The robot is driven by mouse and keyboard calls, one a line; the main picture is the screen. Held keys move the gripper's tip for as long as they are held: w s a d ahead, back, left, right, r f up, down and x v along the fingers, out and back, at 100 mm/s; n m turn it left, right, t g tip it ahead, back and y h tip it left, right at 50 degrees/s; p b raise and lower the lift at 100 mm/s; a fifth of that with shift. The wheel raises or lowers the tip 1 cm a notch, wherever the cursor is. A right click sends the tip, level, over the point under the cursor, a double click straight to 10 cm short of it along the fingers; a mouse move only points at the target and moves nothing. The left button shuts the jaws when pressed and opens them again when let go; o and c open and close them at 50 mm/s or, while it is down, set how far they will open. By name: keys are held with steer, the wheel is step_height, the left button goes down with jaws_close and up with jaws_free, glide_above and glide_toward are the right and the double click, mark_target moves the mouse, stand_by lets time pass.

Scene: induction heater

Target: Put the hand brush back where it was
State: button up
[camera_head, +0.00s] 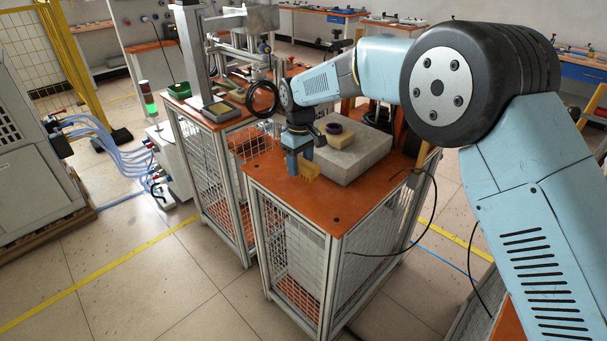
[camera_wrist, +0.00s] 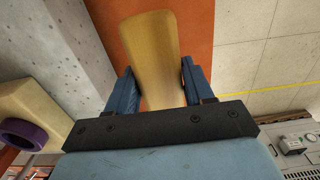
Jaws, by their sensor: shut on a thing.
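The hand brush is a tan, wood-coloured piece. In the wrist view its smooth handle (camera_wrist: 153,45) runs between the two blue fingers of my gripper (camera_wrist: 158,80), which is shut on it. In the head view my gripper (camera_head: 299,163) points down over the orange tabletop (camera_head: 275,185), at the left side of a grey block.
The large grey block (camera_head: 352,158) stands right beside my gripper. A yellowish block (camera_head: 341,140) with a purple ring (camera_head: 333,128) lies on it. A black cable (camera_head: 434,195) hangs over the table's right edge. The front strip of tabletop is clear.

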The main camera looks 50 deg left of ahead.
mark_target(300, 172)
steer(key=shift+w+a+f, duration=0.1)
steer(key=shift+a+f, duration=0.05)
steer(key=shift+f, duration=0.8)
steer(key=shift+w+a+f, duration=0.1)
steer(key=shift+f, duration=0.8)
steer(key=o, duration=1.1)
steer(key=shift+f, duration=0.1)
step_height(300, 172, up, 12)
steer(key=shift+r, duration=0.1)
